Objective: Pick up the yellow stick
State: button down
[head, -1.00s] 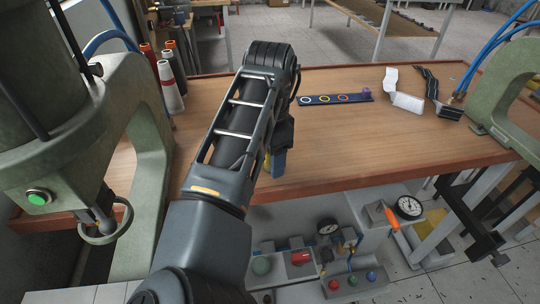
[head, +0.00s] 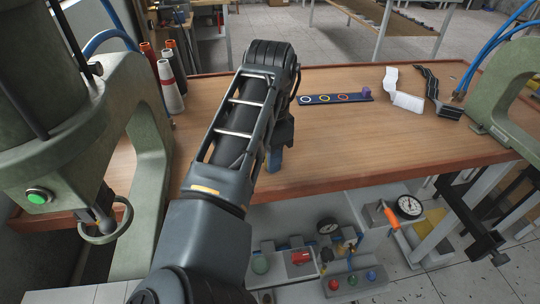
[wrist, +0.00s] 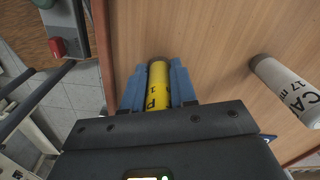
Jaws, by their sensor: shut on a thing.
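The yellow stick (wrist: 158,88) is a yellow cylinder with dark lettering and a brownish end. In the wrist view it lies between the two blue fingers of my gripper (wrist: 158,85), which are shut on it from both sides. Its lower part is hidden by the gripper body. In the head view my gripper (head: 275,160) is at the front part of the wooden table (head: 400,150), partly hidden behind my arm. The stick cannot be made out in the head view.
A white lettered cylinder (wrist: 288,90) is right of the gripper in the wrist view. A dark strip with coloured rings (head: 325,99) and a white folded piece (head: 403,95) lie farther back. Green presses (head: 150,150) flank the table. Several thread cones (head: 170,90) stand at the left.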

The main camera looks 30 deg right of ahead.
jog(key=shift+r, duration=0.1)
notch_tip(320, 180, up, 4)
jog(key=shift+f+b, duration=0.1)
jog(key=shift+b, duration=0.25)
jog(key=s+d+r, duration=0.3)
jog(key=d+r, duration=0.4)
jog(key=d, duration=0.4)
jog(key=shift+s, duration=0.4)
jog(key=c, duration=1.5)
grip_release()
jog(key=c, duration=0.3)
jog(key=shift+c, duration=0.2)
